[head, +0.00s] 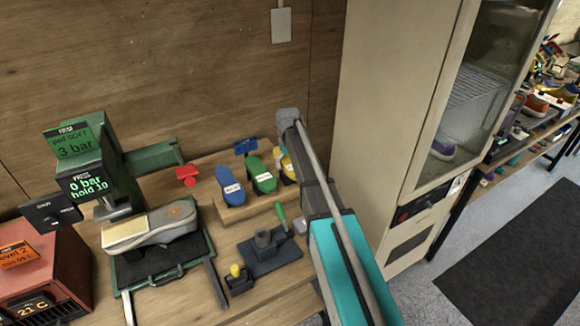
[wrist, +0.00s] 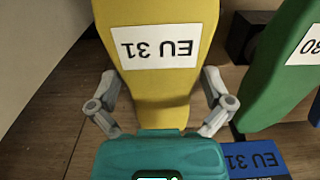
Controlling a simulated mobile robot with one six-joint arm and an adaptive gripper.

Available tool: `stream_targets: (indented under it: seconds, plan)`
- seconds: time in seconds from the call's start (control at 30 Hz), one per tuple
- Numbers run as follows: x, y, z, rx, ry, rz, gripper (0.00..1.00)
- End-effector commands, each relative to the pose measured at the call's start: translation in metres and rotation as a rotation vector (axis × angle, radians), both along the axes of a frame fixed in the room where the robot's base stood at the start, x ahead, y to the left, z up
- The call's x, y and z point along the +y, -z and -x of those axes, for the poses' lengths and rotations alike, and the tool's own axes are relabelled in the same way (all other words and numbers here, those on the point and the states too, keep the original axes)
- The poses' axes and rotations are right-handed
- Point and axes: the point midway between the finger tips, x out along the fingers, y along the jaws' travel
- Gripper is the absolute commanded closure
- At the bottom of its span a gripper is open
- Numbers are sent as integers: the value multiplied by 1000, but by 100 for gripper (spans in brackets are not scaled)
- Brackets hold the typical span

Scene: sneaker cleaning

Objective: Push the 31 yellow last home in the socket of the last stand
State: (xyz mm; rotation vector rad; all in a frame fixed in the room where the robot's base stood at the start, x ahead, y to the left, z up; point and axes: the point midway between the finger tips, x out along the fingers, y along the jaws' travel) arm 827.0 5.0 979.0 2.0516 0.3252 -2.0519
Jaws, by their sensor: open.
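The yellow last (wrist: 165,85) fills the middle of the wrist view, with a white "EU 31" label that reads upside down. In the head view the yellow last (head: 288,168) shows beside the green one, partly covered by my arm. My gripper (wrist: 160,90) is open, with one finger on each side of the yellow last's narrower lower part. I cannot tell whether the fingers touch it. In the head view my arm hides the gripper. A dark grey block with a raised round socket (head: 264,240), which looks like the last stand, is on the bench, with nothing seen in the socket.
A green last (head: 262,176) and a blue last (head: 229,186) stand on a wooden rack (head: 238,212). A green-handled tool (head: 281,215) is by the socket block. A sneaker (head: 150,228) lies under the green press (head: 90,165). A tall cabinet (head: 385,100) stands right of the bench.

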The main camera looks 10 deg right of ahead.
Motion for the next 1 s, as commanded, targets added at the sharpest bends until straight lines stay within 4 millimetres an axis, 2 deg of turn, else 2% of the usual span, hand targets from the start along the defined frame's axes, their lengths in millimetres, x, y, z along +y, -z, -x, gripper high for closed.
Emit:
stream_targets:
  seconds: [0.3,0.37,0.6,0.7,1.0]
  plan:
    - [0,0,0,0,0,0,0]
    - [0,0,0,0,0,0,9]
    - [0,0,0,0,1,0,54]
    - [-1,0,0,0,1,0,69]
    - [-1,-1,0,0,1,1,69]
